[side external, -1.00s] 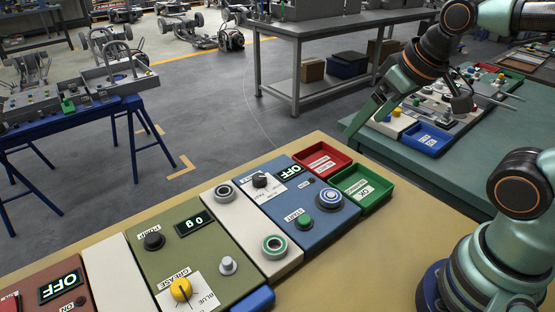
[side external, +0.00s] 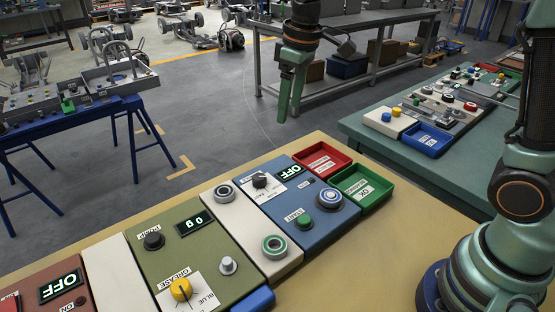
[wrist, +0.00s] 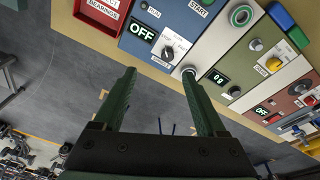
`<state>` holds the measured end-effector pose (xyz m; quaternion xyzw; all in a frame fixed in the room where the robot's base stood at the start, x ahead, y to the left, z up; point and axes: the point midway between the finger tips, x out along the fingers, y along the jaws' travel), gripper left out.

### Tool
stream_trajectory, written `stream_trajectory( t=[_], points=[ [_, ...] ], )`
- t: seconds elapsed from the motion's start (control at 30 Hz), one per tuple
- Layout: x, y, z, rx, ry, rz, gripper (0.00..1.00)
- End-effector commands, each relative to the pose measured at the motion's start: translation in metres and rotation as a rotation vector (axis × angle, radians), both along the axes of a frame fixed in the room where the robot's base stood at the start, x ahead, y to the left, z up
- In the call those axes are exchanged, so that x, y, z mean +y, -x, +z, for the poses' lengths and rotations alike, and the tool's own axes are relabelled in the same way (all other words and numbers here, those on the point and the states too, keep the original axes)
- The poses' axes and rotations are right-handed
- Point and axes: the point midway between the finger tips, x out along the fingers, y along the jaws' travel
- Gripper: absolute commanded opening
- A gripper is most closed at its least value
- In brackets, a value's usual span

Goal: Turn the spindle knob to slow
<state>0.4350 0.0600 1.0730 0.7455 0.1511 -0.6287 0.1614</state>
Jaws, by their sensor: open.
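The spindle knob (side external: 261,180) is a small black knob on a white label plate on the blue panel (side external: 318,231). Beside it an OFF display (side external: 290,173) is lit. In the wrist view the knob (wrist: 168,52) sits on its plate marked SPINDLE, just beyond my fingertips. Its pointer setting is too small to read for sure. My gripper (side external: 287,117) hangs in the air above and behind the panel, fingers down, touching nothing. In the wrist view my gripper (wrist: 159,72) has its two green fingers wide apart with nothing between them.
The blue panel also has a green START button (side external: 304,222) and a blue-and-white round control (side external: 329,199). Red (side external: 340,157) and green (side external: 375,199) trays stand at its right. An olive panel (side external: 205,260) with a yellow grease knob (side external: 181,289) lies to the left.

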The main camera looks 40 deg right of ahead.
Motion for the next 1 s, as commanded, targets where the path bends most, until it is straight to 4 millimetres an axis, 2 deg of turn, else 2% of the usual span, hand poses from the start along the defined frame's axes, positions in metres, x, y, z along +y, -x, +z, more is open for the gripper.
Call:
stream_trajectory(
  t=[0.1, 0.2, 0.37, 0.67, 1.0],
  points=[
    [0.015, -0.025, -0.024, 0.06, 0.016, 0.078, 0.74],
    [0.026, -0.04, -0.042, 0.1, 0.027, 0.136, 0.74],
    [0.039, -0.055, -0.066, 0.144, 0.037, 0.201, 0.74],
    [0.044, -0.06, -0.087, 0.165, 0.042, 0.228, 0.74],
    [0.043, -0.059, -0.149, 0.166, 0.042, 0.226, 0.74]
  ],
)
